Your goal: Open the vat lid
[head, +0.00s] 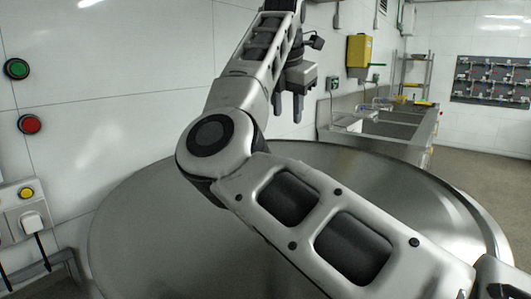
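The vat lid (150,235) is a large round, shiny steel disc that fills the lower middle of the head view. Its raised rim shows at the right side. It looks closed, lying flat. My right arm crosses above it and hides much of its middle and front. No handle on the lid shows. My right gripper (288,112) points down above the far part of the lid, its two fingers apart with nothing between them. I cannot tell its exact height over the lid. My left gripper is not in view.
A white panelled wall with a green button (16,69) and a red button (30,124) stands at the left. A box with a yellow button (26,193) is below. A steel sink counter (390,128) stands behind the vat. Open floor (485,145) shows at the right.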

